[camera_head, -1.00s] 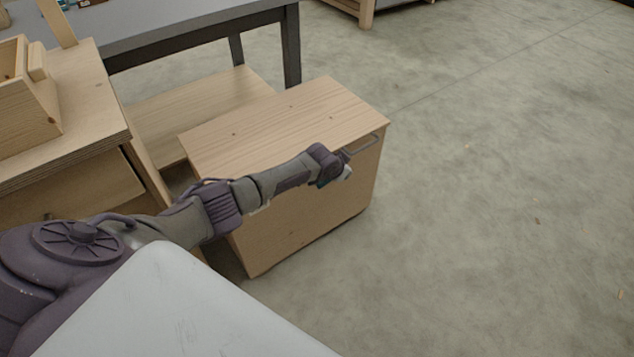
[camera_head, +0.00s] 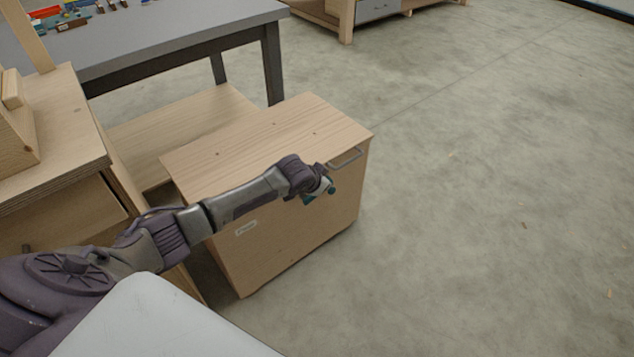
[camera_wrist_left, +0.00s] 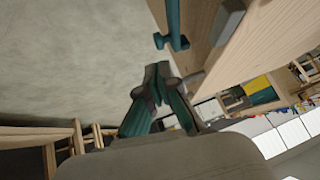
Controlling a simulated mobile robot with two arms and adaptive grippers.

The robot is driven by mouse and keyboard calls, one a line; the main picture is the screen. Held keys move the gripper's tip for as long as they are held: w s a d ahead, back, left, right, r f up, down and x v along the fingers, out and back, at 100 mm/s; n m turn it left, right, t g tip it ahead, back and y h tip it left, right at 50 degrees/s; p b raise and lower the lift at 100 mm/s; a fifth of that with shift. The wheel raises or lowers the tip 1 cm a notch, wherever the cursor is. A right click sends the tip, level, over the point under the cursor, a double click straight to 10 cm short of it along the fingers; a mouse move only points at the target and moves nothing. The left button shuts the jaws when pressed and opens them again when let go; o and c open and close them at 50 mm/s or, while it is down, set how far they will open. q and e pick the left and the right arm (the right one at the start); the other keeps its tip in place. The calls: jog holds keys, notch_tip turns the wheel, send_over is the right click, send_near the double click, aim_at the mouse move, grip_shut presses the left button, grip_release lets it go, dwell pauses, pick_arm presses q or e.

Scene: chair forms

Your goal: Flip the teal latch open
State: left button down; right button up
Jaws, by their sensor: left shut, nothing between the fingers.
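The teal latch (camera_wrist_left: 174,25) shows in the left wrist view as a bar with a small side knob, on the pale wooden box face, just beyond the fingertips. In the head view the latch cannot be told apart from the gripper's own teal parts. My left gripper (camera_wrist_left: 152,82) has teal and grey fingers, which are shut with nothing between them. A small gap seems to separate the fingertips from the latch. In the head view the left gripper (camera_head: 322,190) is at the front face of the wooden box (camera_head: 265,140), below the lid edge. My right gripper is not in view.
A metal handle (camera_head: 346,160) sits at the box's right end, close to my left wrist. A grey-topped table (camera_head: 160,35) stands behind, and a wooden cabinet (camera_head: 60,140) is at the left. The floor (camera_head: 490,200) to the right is open.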

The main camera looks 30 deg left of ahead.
pick_arm(q)
jog(key=shift+v, duration=2.75)
